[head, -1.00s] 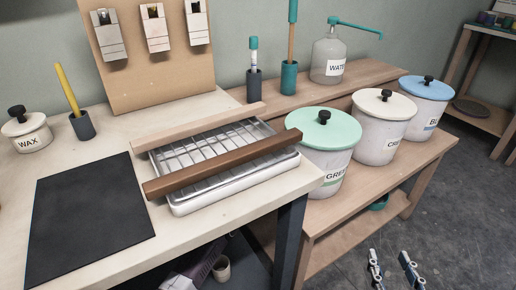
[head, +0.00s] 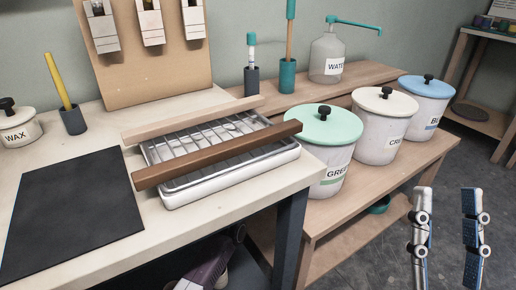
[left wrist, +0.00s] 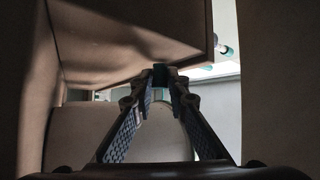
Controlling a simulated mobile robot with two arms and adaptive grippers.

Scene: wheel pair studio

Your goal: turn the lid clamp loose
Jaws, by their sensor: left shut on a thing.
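In the left wrist view my left gripper (left wrist: 163,76) has its fingers drawn together at the tips, on a small teal part (left wrist: 158,74). I cannot tell for sure whether this part is the lid clamp; the fingers hide most of it. A large pale rounded surface (left wrist: 85,135) lies behind the fingers. My left gripper cannot be made out in the head view. My right gripper (head: 447,235) is open and empty, its fingers well apart, in front of the low wooden bench. The green bucket's lid (head: 318,126) has a black knob (head: 324,111).
A cream bucket (head: 376,145) and a blue bucket (head: 423,115) stand behind the green one. A wire-topped metal tray (head: 232,184) with two wooden bars is on the table (head: 170,232). A brown panel (left wrist: 130,40) hangs close above my left gripper.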

